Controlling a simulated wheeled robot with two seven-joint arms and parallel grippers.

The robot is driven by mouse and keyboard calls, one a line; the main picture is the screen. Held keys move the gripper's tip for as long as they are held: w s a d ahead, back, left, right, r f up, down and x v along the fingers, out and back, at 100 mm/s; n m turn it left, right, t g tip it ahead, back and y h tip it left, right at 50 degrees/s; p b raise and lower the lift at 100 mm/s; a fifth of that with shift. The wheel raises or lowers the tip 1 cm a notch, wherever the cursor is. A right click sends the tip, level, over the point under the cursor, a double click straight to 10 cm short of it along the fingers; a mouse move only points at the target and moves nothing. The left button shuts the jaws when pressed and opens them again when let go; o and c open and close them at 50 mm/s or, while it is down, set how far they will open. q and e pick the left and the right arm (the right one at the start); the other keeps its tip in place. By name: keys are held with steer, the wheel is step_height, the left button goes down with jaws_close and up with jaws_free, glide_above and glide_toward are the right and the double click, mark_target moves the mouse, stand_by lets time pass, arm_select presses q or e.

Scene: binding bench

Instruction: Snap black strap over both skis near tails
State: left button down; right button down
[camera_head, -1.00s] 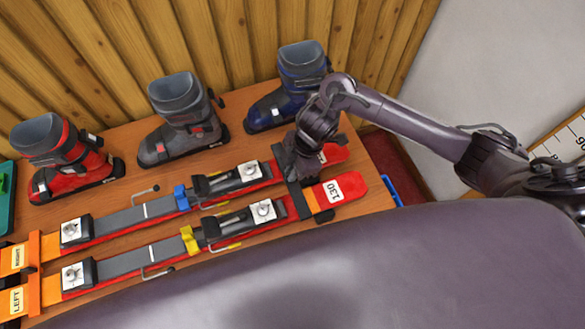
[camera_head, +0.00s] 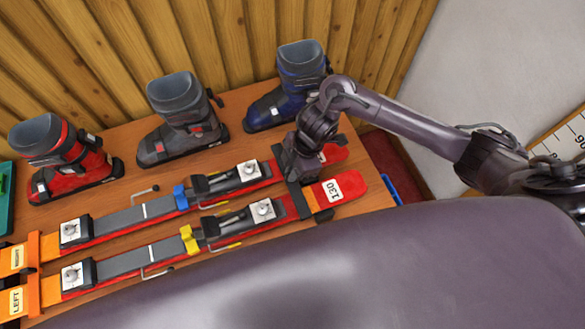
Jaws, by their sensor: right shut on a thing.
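Two red skis lie side by side on the wooden bench, the far ski (camera_head: 335,155) and the near ski (camera_head: 347,189), which carries a "130" label. A black strap (camera_head: 302,207) lies across the skis near their right ends. My right gripper (camera_head: 299,174) is down at the strap, between and over the two skis, shut on the strap. Its fingertips are mostly hidden by the gripper body, and the strap's far part is partly covered. My left gripper is not in view.
Red (camera_head: 64,165), grey (camera_head: 180,120) and blue (camera_head: 290,90) boots stand behind the skis. An orange strap (camera_head: 33,262) crosses the skis at the left, by the "RIGHT" and "LEFT" labels. A wooden wall (camera_head: 220,40) closes the back.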

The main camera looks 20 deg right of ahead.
steer(key=shift+f+b, duration=1.1)
steer(key=shift+f, duration=0.55)
steer(key=c, duration=0.9)
jaws_free()
steer(key=shift+c, duration=0.2)
steer(key=shift+r, duration=0.15)
steer(key=shift+r+p, duration=4.95)
steer(key=shift+p, duration=0.4)
steer(key=shift+f, duration=0.1)
